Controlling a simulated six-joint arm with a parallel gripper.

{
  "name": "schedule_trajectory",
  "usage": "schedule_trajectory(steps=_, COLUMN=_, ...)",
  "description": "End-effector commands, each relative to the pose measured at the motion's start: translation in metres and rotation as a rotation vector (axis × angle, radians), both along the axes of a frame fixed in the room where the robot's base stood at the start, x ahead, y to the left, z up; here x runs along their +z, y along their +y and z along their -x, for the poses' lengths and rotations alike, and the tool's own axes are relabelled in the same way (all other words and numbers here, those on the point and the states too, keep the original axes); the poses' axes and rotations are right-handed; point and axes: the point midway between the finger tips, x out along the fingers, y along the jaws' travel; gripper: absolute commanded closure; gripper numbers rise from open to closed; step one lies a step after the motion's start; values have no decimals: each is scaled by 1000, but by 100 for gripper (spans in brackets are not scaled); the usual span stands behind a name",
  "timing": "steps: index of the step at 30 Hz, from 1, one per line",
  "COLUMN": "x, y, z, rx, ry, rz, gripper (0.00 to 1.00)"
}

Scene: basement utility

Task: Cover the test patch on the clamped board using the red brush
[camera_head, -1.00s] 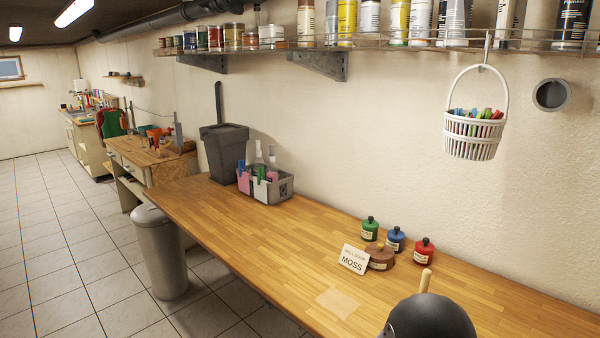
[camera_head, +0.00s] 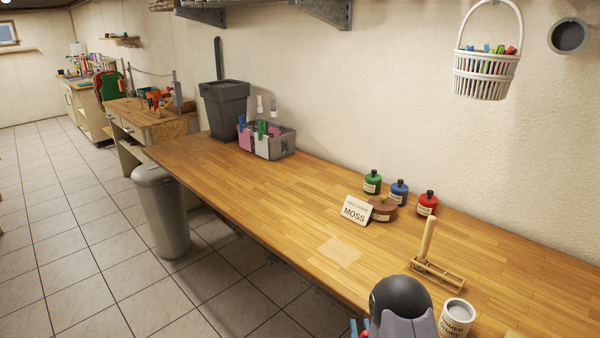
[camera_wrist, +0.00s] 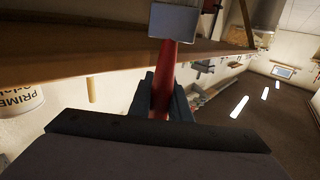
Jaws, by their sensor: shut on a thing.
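My gripper (camera_wrist: 163,98) is shut on the red brush (camera_wrist: 168,66) by its handle in the wrist view. The brush's grey, flat end (camera_wrist: 173,20) points away from the jaws, and no bristles can be made out. In the head view, a small red part of it (camera_head: 366,328) shows at the bottom edge beside my dark wrist, which hides most of the gripper. A pale rectangle (camera_head: 340,250) lies on the worktop, to the left of and beyond my wrist. I cannot make out a clamped board or tell whether this rectangle is the test patch.
A primer tin (camera_head: 456,318) stands right of my wrist. Behind it is a wooden rack (camera_head: 438,274) with an upright handle. A MOSS card (camera_head: 356,210) and green, blue and red bottles (camera_head: 427,204) stand farther back. The worktop (camera_head: 250,200) is clear toward the grey caddy (camera_head: 275,145).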

Motion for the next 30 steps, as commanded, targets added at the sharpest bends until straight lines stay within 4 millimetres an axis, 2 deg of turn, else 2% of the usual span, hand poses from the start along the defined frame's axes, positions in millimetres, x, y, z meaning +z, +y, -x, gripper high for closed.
schedule_trajectory(steps=8, x=3, y=0, z=-1, rx=1, ry=-1, rz=1, gripper=100)
schedule_trajectory(steps=11, x=11, y=1, z=-5, rx=11, ry=-3, rz=3, gripper=100)
schedule_trajectory(steps=14, x=27, y=5, z=-12, rx=39, ry=-5, rz=7, gripper=100)
schedule_trajectory(steps=17, x=53, y=10, z=-23, rx=86, ry=-6, rz=17, gripper=100)
schedule_trajectory(steps=24, x=140, y=20, z=-55, rx=272, ry=-5, rz=55, gripper=100)
schedule_trajectory(steps=27, x=171, y=15, z=-63, rx=347, ry=-3, rz=74, gripper=100)
schedule_trajectory(steps=30, x=198, y=1, z=-68, rx=401, ry=-1, rz=94, gripper=100)
